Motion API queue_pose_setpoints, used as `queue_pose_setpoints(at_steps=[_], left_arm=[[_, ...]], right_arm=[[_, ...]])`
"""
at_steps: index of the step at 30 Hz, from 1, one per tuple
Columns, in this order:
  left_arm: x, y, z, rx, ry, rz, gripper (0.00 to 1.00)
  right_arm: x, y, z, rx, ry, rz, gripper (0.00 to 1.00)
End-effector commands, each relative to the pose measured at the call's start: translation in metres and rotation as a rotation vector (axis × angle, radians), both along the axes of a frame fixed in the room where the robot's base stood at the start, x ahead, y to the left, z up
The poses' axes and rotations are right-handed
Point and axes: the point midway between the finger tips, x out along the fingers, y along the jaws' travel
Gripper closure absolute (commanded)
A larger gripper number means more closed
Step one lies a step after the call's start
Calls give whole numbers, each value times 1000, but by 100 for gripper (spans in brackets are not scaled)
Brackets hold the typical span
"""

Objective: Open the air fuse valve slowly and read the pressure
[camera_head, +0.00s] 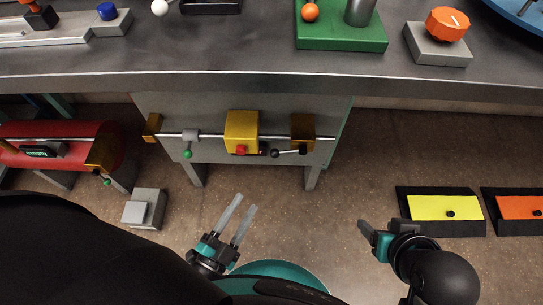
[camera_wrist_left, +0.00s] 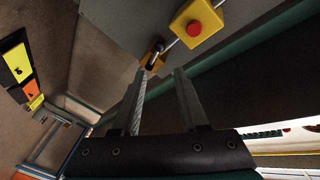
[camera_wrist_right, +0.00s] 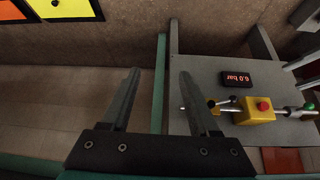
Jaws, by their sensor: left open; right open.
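A metal air line (camera_head: 220,135) runs along the front of the grey cabinet below the bench. It carries a yellow block (camera_head: 242,128) with a red button (camera_head: 241,150), a green-knobbed lever (camera_head: 188,154) and a black-knobbed lever (camera_head: 290,153). I cannot tell which part is the air fuse valve. In the right wrist view a black display (camera_wrist_right: 237,79) on the cabinet reads 6.0 bar, upside down. My left gripper (camera_head: 246,203) is open and empty, in front of and below the line. My right gripper (camera_head: 364,229) is open and empty, right of the cabinet; its fingers partly overlap in the head view.
The grey bench (camera_head: 260,80) overhangs the cabinet and holds a green base (camera_head: 340,40) and an orange knob (camera_head: 447,23). A red tank (camera_head: 62,143) lies at left, near a grey block (camera_head: 145,208). Yellow (camera_head: 440,207) and orange (camera_head: 520,207) panels lie at right.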

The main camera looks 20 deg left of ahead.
Motion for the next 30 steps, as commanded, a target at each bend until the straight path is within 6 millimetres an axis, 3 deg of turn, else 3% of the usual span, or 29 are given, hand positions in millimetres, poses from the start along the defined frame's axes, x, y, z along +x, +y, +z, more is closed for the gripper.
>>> queue_pose_setpoints(at_steps=[15, 30], left_arm=[[54, -9, -1, -3, -3, -1, 57], [102, -17, 0, -4, -3, -1, 57]], right_arm=[[26, 31, -8, 99, -220, 43, 38], [41, 63, -1, 227, -468, 68, 38]])
